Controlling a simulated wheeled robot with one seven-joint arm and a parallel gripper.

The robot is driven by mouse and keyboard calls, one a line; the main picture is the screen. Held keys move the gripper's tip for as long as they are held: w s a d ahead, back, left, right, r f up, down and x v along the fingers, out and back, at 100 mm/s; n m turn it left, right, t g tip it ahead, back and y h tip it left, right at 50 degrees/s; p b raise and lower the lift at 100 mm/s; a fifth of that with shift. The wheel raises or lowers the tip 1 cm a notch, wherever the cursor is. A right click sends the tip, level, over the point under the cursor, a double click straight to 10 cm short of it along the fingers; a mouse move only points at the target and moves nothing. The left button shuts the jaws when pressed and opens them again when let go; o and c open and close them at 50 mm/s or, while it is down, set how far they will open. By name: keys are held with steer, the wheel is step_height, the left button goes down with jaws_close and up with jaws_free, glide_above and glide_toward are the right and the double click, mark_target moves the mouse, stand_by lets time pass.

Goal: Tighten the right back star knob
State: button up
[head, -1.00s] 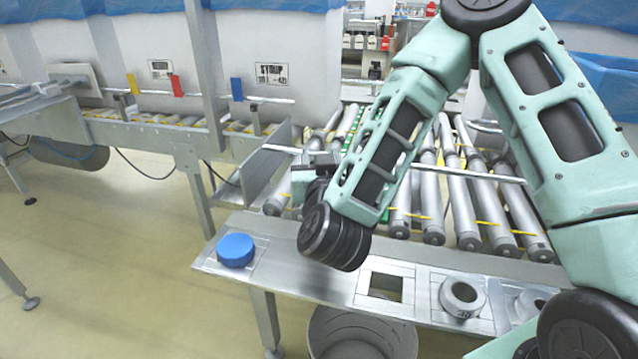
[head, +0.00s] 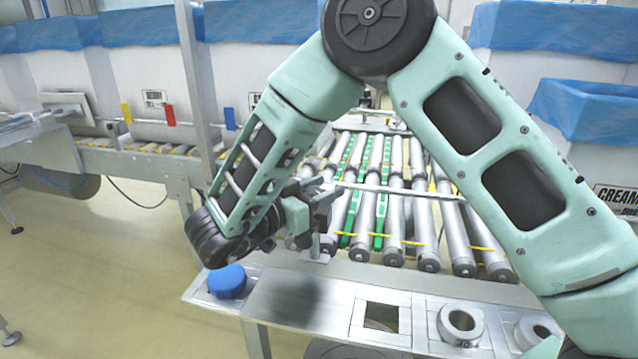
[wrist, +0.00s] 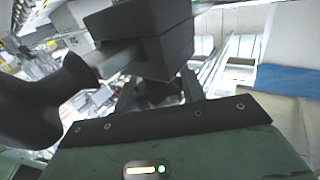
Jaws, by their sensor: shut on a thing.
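My gripper (head: 330,203) is at the near left corner of the roller conveyor in the head view, beside a short metal post (head: 314,245). The wrist view shows its dark, block-shaped fingers (wrist: 150,45) close up, shut on a thin grey part. A dark, rounded, lobed thing (wrist: 40,105), which looks like the star knob, fills the left of that view and joins this part. It is blurred and cut off by the frame edge. In the head view the knob is too small and hidden to make out behind my gripper.
The roller conveyor (head: 395,215) lies behind and right of my gripper, with a guide rail (head: 400,189) across it. A steel shelf in front holds a blue cap (head: 227,281) and a metal ring (head: 461,323). White boxes with blue liners (head: 235,20) stand at the back.

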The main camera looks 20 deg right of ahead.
steer(key=m+g+p, duration=0.2)
steer(key=g, duration=0.1)
steer(key=m+g+h+p, duration=0.1)
steer(key=shift+s+r+g, duration=0.15)
steer(key=shift+r+g, duration=0.15)
steer(key=m+g+p, duration=0.1)
steer(key=g+p, duration=0.1)
steer(key=m+g+p, duration=0.2)
steer(key=g+p, duration=0.1)
steer(key=shift+s+r+m+g+p, duration=0.15)
steer(key=shift+s+m+g+p, duration=0.1)
steer(key=shift+m+g+p, duration=0.1)
steer(key=m+g+p, duration=0.1)
steer(key=p, duration=0.1)
steer(key=m+g+y+p, duration=0.1)
steer(key=g+p, duration=0.1)
steer(key=m+g+y+p, duration=0.1)
steer(key=g+p, duration=0.1)
steer(key=p, duration=0.1)
steer(key=shift+s, duration=0.3)
steer(key=shift+s+f+m+g+y+p, duration=0.1)
steer(key=shift+f+m+g+y+p, duration=0.3)
steer(key=shift+m+g+y+p, duration=0.5)
steer(key=shift+f, duration=0.15)
steer(key=o, duration=1)
steer(key=shift+c, duration=0.2)
